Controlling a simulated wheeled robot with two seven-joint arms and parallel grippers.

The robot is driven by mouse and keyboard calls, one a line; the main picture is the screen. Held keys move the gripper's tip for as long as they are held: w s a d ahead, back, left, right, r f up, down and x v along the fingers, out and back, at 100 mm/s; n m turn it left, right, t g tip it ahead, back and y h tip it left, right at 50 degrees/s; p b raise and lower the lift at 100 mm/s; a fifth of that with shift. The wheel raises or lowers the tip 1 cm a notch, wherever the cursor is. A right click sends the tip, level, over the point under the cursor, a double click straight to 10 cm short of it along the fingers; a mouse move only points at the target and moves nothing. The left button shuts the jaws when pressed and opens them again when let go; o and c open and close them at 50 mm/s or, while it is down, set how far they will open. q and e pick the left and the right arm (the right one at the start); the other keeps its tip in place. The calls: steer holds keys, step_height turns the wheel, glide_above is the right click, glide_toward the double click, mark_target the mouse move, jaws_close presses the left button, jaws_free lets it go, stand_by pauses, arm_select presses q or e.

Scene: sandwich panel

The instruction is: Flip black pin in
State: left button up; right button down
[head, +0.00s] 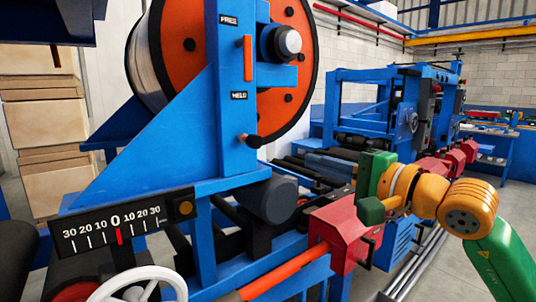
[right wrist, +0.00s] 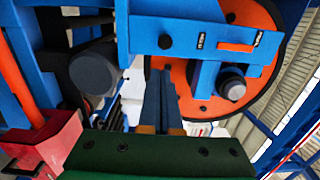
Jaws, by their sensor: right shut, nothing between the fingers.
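The black pin (head: 251,140) is a short dark lever with a copper-coloured end, on the blue upright below the lower label, which seems to read HELD. In the right wrist view a small dark knob (right wrist: 165,41) on the blue beam looks like the same pin, seen nearly end-on. My right gripper (head: 310,160) is to the right of the pin and a little lower, apart from it. In the right wrist view its two dark fingers (right wrist: 161,75) lie together, empty, pointing toward the blue beam. My left gripper is not visible.
An orange reel (head: 179,42) with a round dark hub stands behind the upright. An orange bar (head: 247,58) sits above the pin. A red block (head: 343,231) and a dark roller (head: 267,200) lie below my right gripper. A dial plate (head: 120,222) and white handwheel (head: 140,283) are lower left.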

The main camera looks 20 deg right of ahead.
mark_target(258, 142)
steer(key=p+x, duration=0.2)
steer(key=x, duration=0.2)
steer(key=r+p+x, duration=0.1)
steer(key=p+x, duration=0.2)
steer(key=a+p+x, duration=0.1)
steer(key=p+x, duration=0.1)
steer(key=x, duration=0.2)
steer(key=shift+a+r+p, duration=0.1)
steer(key=shift+r+p, duration=0.25)
steer(key=shift+w+a+f, duration=0.2)
steer(key=shift+w, duration=0.4)
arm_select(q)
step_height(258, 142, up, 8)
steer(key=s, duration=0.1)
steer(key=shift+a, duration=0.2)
arm_select(e)
steer(key=shift+f, duration=0.1)
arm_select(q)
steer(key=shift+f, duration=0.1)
